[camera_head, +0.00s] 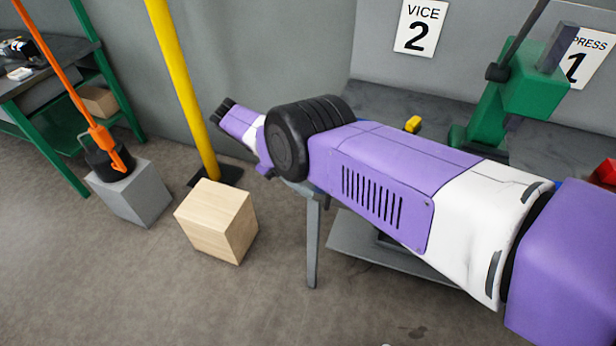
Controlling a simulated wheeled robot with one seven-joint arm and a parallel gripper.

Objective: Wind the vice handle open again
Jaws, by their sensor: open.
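A sign reading "VICE 2" (421,27) hangs on the grey wall above the bench. I cannot make out the vice or its handle; my purple and white arm crosses the front of the bench and covers much of it. The dark tip at the far end of my arm appears to be my gripper (224,108). It is open, small in view, and pointed up and left, beside the yellow pole. Nothing is seen between its fingers. Whether it touches anything cannot be told.
A green press (535,85) stands on the bench (385,100) at right, with a small yellow piece (413,124) nearby. A yellow pole (180,85), a wooden block (218,221) and a grey block (132,195) stand left of the bench. Floor at lower left is clear.

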